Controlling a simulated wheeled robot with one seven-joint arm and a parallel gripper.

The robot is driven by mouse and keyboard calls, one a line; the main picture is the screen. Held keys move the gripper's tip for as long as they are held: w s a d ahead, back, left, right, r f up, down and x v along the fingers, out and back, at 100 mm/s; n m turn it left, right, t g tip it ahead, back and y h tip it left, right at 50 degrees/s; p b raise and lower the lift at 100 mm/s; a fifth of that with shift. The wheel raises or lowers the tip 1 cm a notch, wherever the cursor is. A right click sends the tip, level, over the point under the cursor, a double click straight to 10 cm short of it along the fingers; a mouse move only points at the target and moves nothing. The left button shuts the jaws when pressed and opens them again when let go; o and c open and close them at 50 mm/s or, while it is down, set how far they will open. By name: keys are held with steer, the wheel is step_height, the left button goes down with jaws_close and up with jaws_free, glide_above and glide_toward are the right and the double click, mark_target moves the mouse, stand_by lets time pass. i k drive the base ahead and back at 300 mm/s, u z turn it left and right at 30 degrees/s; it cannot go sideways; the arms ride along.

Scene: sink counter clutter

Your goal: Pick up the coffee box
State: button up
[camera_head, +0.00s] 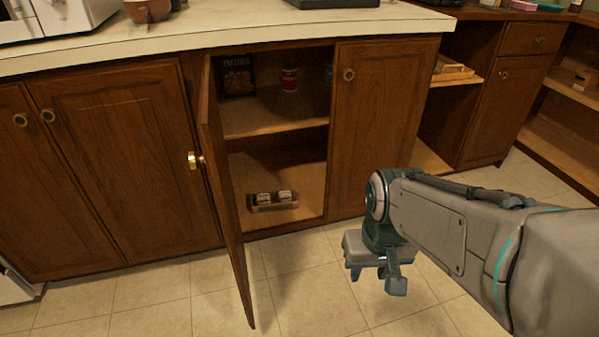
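No box in view is readable as coffee. A dark box (237,77) with printed lettering and a food picture stands on the upper shelf of the open cabinet, at its left. A low brown box or holder (273,201) with two white-topped pieces sits on the cabinet floor, near the front. I cannot tell which, if either, is the coffee box. My gripper (369,273) points down over the floor tiles, right of the cabinet opening and apart from both. Its two dark blue fingertips look spread, with nothing seen between them.
A red can (289,79) and a partly hidden bluish item (328,72) stand on the upper shelf (270,118). The open cabinet door (222,180) juts out at the opening's left. The countertop (230,28) runs above. Floor tiles (300,290) in front are clear.

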mark_target(275, 206)
steer(key=z, duration=0.2)
steer(key=k, duration=0.6)
steer(key=z, duration=0.95)
steer(key=i, duration=1.45)
steer(key=u, duration=0.6)
steer(key=i, duration=0.8)
steer(key=u, duration=1.4)
steer(key=i, duration=0.4)
steer(key=u, duration=0.35)
